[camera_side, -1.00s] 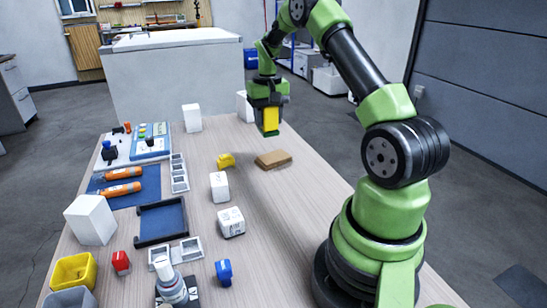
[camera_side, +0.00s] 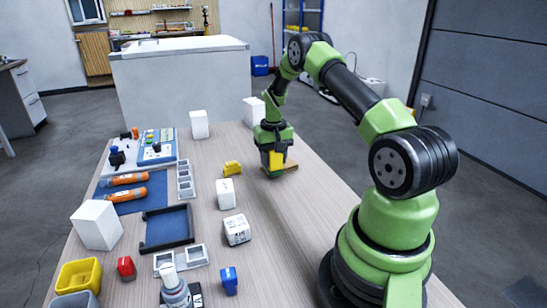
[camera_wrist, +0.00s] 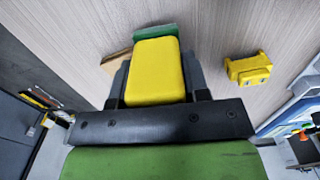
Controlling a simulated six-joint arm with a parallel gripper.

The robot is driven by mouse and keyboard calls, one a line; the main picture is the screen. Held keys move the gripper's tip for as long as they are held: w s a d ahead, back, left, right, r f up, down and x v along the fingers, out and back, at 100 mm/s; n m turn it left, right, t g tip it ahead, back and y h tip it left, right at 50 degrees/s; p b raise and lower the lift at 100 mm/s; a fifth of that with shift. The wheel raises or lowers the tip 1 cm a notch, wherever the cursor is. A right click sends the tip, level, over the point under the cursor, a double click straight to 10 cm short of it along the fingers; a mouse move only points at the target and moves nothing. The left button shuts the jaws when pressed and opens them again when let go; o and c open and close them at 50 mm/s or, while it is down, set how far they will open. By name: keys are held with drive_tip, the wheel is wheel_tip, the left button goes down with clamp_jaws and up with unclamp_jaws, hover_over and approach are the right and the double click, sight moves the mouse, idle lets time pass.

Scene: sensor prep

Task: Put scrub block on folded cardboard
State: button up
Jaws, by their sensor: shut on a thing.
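The scrub block is yellow with a green layer at its lower end. In the side view the block (camera_side: 276,160) is upright between the jaws of my gripper (camera_side: 273,158), and in the wrist view the block (camera_wrist: 156,72) fills the space between the fingers. My gripper (camera_wrist: 155,80) is shut on it. The folded cardboard is brown and flat on the table. Only part of the cardboard (camera_side: 291,166) shows in the side view, behind the block and gripper; a corner of the cardboard (camera_wrist: 116,60) shows in the wrist view. I cannot tell whether the block touches it.
A small yellow part (camera_side: 232,168) lies to the left; it also shows in the wrist view (camera_wrist: 248,68). A blue tray (camera_side: 168,226) lies further left. The table right of the cube is clear.

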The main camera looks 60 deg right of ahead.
drive_tip(key=o, duration=0.9)
drive_tip(key=shift+f, duration=0.1)
drive_tip(key=shift+o, duration=0.2)
wheel_tip(320, 180, up, 12)
drive_tip(key=shift+a+r, duration=0.15)
drive_tip(key=shift+r, duration=0.1)
drive_tip(key=s+a+r+n+t, duration=0.2)
drive_tip(key=s+a+r, duration=0.1)
drive_tip(key=a+r, duration=0.6)
drive_tip(key=s+a+r+n+t, duration=0.1)
drive_tip(key=s+a+r+t, duration=0.1)
drive_tip(key=a+r, duration=0.7)
drive_tip(key=s+a+f+n+t+y, duration=0.2)
drive_tip(key=s+a+f+t, duration=0.1)
drive_tip(key=s+a, duration=0.7)
drive_tip(key=shift+s+a, duration=0.35)
drive_tip(key=shift+s, duration=0.2)
